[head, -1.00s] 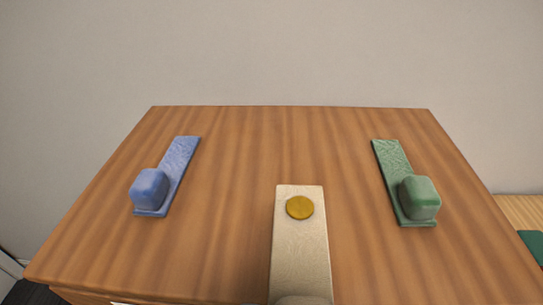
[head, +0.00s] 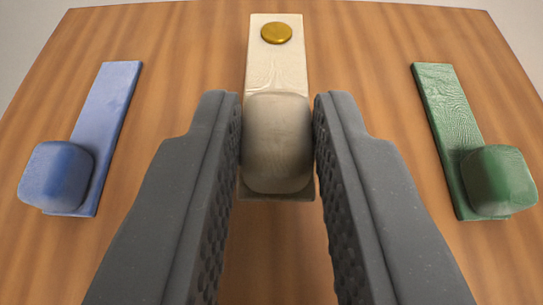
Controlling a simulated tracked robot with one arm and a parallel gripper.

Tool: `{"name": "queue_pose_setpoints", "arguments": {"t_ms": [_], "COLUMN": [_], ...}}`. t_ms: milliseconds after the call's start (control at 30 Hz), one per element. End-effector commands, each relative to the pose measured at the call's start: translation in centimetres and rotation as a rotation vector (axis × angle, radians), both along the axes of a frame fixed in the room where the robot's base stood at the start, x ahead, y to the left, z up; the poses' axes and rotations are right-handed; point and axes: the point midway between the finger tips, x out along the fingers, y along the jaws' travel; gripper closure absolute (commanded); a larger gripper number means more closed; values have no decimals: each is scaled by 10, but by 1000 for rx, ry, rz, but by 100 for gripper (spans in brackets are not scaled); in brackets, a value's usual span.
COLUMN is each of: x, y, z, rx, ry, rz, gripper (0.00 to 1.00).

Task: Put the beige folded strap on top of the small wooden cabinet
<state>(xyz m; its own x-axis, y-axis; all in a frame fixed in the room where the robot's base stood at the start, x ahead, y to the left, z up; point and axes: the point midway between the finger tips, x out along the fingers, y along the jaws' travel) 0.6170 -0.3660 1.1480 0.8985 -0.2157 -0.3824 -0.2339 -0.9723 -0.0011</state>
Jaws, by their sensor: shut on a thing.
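The beige folded strap (head: 277,70) lies lengthwise in the middle of the wooden top, with a gold disc (head: 276,33) on its far part. Its near end carries a rounded beige block (head: 277,145). My gripper (head: 278,130) has one dark finger on each side of this block and is shut on it. The strap appears flat over the small wooden cabinet (head: 350,250); I cannot tell whether it touches the top or hangs just above it.
A blue strap with a rounded block (head: 62,175) lies to the left on the wooden top. A green strap with a similar block (head: 495,180) lies to the right. Bare wood separates both from my fingers.

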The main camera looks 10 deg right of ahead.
Motion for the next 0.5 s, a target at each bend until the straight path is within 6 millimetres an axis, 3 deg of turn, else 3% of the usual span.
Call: {"name": "queue_pose_setpoints", "arguments": {"t_ms": [300,500], "x": [-1,0], "y": [0,0], "z": [-29,-31], "rx": [3,1], "ry": [2,0], "rz": [0,0], "gripper": [100,100]}}
